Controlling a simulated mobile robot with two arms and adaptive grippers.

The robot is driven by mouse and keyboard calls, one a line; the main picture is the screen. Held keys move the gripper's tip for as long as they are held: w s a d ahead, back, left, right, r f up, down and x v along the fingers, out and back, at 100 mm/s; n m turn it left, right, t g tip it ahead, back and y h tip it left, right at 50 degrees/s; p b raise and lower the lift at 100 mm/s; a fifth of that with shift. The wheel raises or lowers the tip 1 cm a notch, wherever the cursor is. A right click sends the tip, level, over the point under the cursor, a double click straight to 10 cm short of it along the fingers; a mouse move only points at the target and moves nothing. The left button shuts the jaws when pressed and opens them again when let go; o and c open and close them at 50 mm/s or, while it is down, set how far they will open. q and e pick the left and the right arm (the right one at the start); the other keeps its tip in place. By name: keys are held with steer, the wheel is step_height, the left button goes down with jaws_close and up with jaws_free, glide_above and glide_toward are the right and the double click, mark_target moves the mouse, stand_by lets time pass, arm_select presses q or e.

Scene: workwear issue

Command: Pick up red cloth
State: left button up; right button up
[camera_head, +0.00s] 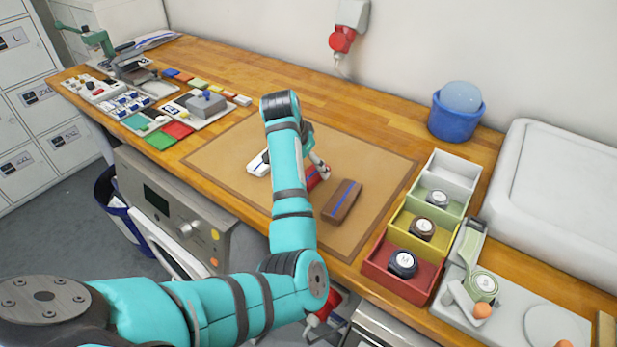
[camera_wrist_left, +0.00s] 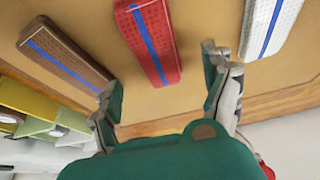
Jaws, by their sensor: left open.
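The red cloth (camera_wrist_left: 150,42) is a folded block with a blue stripe, lying flat on the brown mat (camera_wrist_left: 190,98). In the head view it shows only in part (camera_head: 313,182), behind my left arm and gripper. My left gripper (camera_wrist_left: 162,72) is open and empty, with the near end of the red cloth in the gap between its fingers in the wrist view. In the head view the gripper (camera_head: 319,167) is mostly hidden by the arm. I cannot tell its exact height above the cloth. My right gripper is not in view.
A brown cloth (camera_head: 342,202) and a white cloth (camera_head: 259,164) lie either side of the red one. A row of coloured bins (camera_head: 403,283) with round labels stands right of the mat. A blue bucket (camera_head: 455,118) stands behind. Small parts crowd the bench's left end.

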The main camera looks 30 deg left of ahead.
mark_target(311, 172)
arm_select(q)
steer(key=x, duration=0.4)
steer(key=shift+a, duration=0.15)
steer(key=c, duration=1.3)
